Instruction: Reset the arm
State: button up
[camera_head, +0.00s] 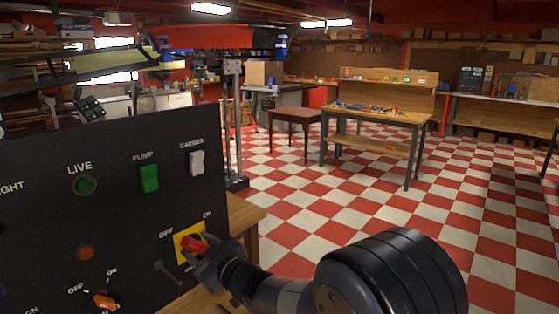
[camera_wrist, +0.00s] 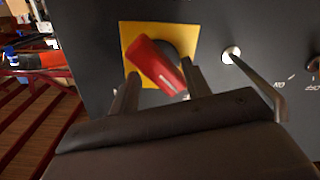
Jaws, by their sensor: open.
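My gripper (camera_head: 205,260) is at the lower right of a dark control panel (camera_head: 110,150), in front of a red rotary handle (camera_head: 194,243) on a yellow plate (camera_head: 181,236). In the wrist view, the red handle (camera_wrist: 158,66) is tilted on its yellow plate (camera_wrist: 130,36). The fingers of my gripper (camera_wrist: 158,88) are apart, one on each side of the handle's lower end. I cannot tell whether either finger touches it. My arm (camera_head: 370,280) reaches in from the lower right of the head view.
The panel also bears a green PUMP switch (camera_head: 149,178), a white switch (camera_head: 197,163), a green LIVE lamp (camera_head: 84,185) and an orange knob (camera_head: 104,301). A metal lever (camera_wrist: 255,75) sticks out beside the yellow plate. A workbench (camera_head: 375,115) stands behind; the checkered floor (camera_head: 300,215) is open.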

jog(key=shift+r+m+p, duration=0.1)
jog(key=shift+m+p, duration=0.7)
jog(key=shift+p, duration=0.3)
